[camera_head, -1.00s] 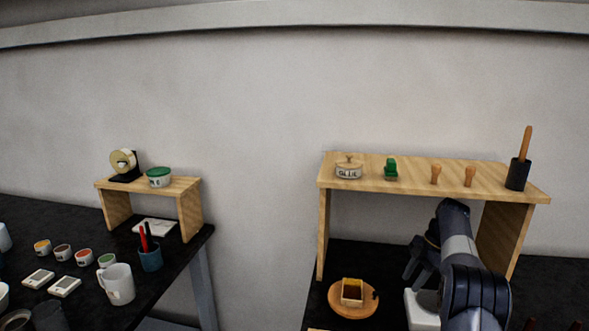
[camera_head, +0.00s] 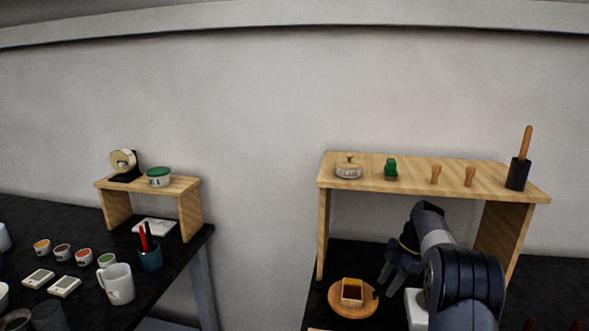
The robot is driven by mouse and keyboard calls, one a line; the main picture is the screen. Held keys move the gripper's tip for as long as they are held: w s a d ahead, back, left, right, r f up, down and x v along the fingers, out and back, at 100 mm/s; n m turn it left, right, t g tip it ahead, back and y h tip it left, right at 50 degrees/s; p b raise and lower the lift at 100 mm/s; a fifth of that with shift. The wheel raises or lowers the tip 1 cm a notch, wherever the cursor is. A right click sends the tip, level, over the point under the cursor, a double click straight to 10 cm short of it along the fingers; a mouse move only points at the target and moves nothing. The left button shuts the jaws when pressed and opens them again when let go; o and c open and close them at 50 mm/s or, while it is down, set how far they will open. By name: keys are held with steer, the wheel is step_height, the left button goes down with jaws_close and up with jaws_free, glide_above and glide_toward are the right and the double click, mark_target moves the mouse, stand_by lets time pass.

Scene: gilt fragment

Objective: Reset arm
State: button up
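My gripper (camera_head: 386,283) is in front of the right wooden shelf, low over the dark right table, just right of a round wooden dish (camera_head: 338,303). A small square container (camera_head: 352,291) with dark yellow content sits on the dish. The gripper's fingers are small and dark here, and I cannot tell whether they are open or shut. I see no object clearly held. My arm rises from the lower right and hides part of the table and a white block (camera_head: 416,308) beside it.
The right wooden shelf (camera_head: 407,173) carries a glue pot (camera_head: 348,168), a green item (camera_head: 391,169), two wooden knobs and a black holder (camera_head: 517,174) with a wooden handle. The left table (camera_head: 190,262) holds a mug (camera_head: 117,284), cups and a small shelf. A gap separates the tables.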

mark_target(376, 294)
steer(key=a, duration=0.2)
steer(key=shift+s+a+f+p, duration=0.3)
steer(key=shift+s+a+f, duration=0.05)
steer(key=shift+a+f, duration=0.05)
steer(key=shift+s+f+m+b, duration=0.15)
steer(key=shift+f+m+b, duration=0.2)
steer(key=shift+b, duration=0.25)
steer(key=shift+s+a+r+m+t+b, duration=0.15)
steer(key=shift+s+m+t+b, duration=0.5)
steer(key=shift+m, duration=0.5)
steer(key=shift+r, duration=0.15)
